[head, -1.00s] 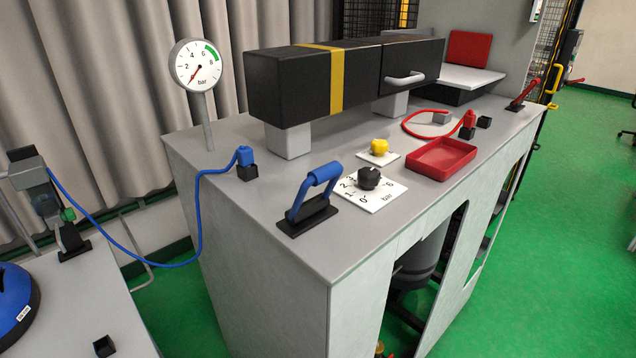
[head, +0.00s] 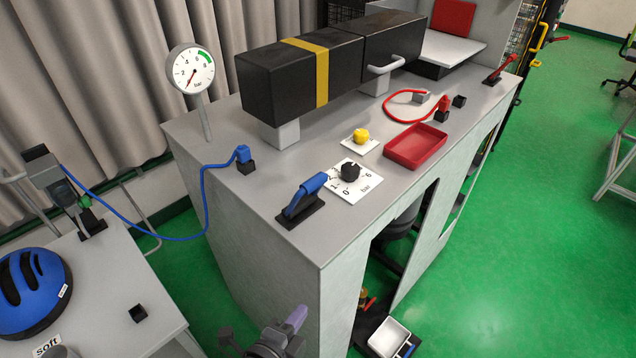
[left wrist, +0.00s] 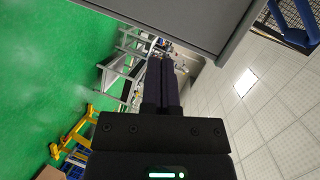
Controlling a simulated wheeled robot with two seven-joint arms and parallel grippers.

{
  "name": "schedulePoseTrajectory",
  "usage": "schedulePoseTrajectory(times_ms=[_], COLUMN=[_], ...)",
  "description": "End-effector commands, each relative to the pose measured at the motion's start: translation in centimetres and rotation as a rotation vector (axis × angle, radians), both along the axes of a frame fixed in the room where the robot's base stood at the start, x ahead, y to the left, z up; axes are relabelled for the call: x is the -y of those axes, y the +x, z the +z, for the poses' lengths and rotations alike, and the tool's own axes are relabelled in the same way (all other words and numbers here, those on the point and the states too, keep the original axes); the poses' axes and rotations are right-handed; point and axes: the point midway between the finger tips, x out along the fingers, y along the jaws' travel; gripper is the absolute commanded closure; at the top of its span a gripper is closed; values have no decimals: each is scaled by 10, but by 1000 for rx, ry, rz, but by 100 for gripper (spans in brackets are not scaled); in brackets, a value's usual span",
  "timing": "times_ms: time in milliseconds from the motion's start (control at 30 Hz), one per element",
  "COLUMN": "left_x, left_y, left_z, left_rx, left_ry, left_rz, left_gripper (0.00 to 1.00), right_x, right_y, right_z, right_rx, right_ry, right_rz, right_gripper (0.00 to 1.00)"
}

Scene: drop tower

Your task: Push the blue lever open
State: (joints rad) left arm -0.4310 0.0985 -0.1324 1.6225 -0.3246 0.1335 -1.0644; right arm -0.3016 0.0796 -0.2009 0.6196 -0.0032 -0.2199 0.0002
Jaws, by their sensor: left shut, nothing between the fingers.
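The blue lever (head: 304,193) is on a black base plate at the near left corner of the grey bench top (head: 255,190). Its handle slants up and to the right from the base. My left gripper (head: 297,314) is low at the bottom of the head view, in front of the bench and below its top, apart from the lever. In the left wrist view its dark fingers (left wrist: 162,68) are together with nothing between them. My right gripper is not in view.
A black knob (head: 350,171) on a white dial plate and a yellow knob (head: 361,136) are right of the lever. A blue plug (head: 243,155) with a hose is behind it. A red tray (head: 416,147) is farther right. Green floor is open at right.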

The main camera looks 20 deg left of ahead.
Motion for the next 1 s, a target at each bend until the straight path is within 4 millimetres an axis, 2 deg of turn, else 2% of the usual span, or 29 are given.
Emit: schedulePoseTrajectory(times_ms=[33, 100, 200, 300, 633, 733, 867, 1000], left_x=[2, 5, 7, 9, 9, 10, 15, 23], left_y=[7, 13, 16, 17, 17, 23, 44, 75], left_z=[46, 88, 128, 148, 150, 151, 154, 155], left_rx=[94, 210, 329, 390, 405, 405, 407, 407], left_ry=[65, 156, 252, 304, 318, 318, 316, 316], left_rz=[-27, -56, -76, -84, -85, -84, -84, -83], left_gripper=[100, 100, 100, 100, 100, 100, 100, 100], right_x=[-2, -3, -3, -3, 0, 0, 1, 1], right_y=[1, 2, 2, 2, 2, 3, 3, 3], right_z=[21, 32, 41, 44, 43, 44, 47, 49], right_rx=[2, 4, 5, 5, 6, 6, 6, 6], right_ry=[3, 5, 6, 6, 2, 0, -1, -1], right_rz=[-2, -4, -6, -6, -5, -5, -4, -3], right_gripper=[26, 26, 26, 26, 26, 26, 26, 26])
